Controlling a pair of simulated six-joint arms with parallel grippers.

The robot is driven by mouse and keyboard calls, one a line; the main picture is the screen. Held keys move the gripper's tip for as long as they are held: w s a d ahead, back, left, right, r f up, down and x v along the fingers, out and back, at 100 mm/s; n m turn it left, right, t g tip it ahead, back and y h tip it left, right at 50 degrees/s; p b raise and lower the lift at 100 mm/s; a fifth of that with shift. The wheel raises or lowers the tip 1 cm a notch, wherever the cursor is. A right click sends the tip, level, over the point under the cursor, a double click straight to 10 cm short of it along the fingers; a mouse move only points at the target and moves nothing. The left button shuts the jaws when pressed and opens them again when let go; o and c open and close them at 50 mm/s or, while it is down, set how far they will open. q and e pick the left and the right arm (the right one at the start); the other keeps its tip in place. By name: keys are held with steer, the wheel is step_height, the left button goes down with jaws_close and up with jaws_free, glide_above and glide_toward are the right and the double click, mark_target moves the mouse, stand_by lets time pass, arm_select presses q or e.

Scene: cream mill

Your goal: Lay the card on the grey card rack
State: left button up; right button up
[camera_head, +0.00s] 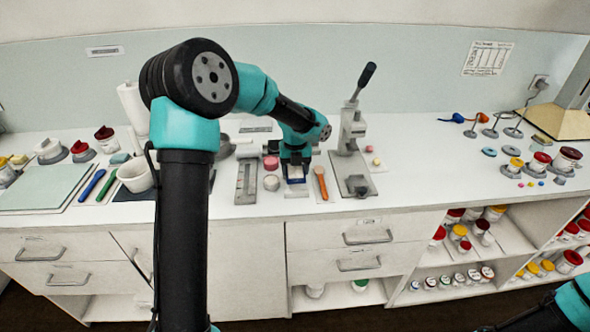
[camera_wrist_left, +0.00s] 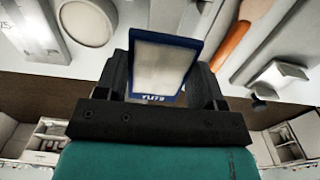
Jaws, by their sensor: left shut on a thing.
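My left gripper (camera_head: 295,177) is shut on the card (camera_wrist_left: 163,65), a flat panel with a pale face and a blue border. In the wrist view the card stands up between the two dark fingers, with white lettering on its near edge. In the head view the gripper and card are over the front part of the counter, between a pink-topped jar and an orange-handled spatula. A pale piece (camera_head: 296,191) shows just below the gripper; I cannot tell whether it is the grey card rack, which may be partly hidden. My right gripper is out of view.
The pink jar (camera_head: 271,183) and a grey marked plate (camera_head: 246,184) are left of the gripper. The orange-handled spatula (camera_head: 321,183) is close on its right, then a lever press (camera_head: 352,130). The counter's front edge is near. Open white counter lies right of the press.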

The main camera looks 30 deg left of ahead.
arm_select(q)
steer(key=s+d+r, duration=0.1)
steer(key=s+d, duration=0.6)
steer(key=s, duration=0.5)
steer(key=shift+s+d+r, duration=0.2)
steer(key=shift+d, duration=0.05)
steer(key=shift+w+d, duration=0.1)
steer(key=w+d+f+n, duration=0.2)
steer(key=w+d+n, duration=0.4)
steer(key=d+n, duration=0.5)
steer(key=w+d+f+n, duration=0.2)
steer(key=w+d+n, duration=0.4)
steer(key=d+n, duration=0.5)
steer(key=n, duration=0.3)
steer(key=shift+n, duration=0.3)
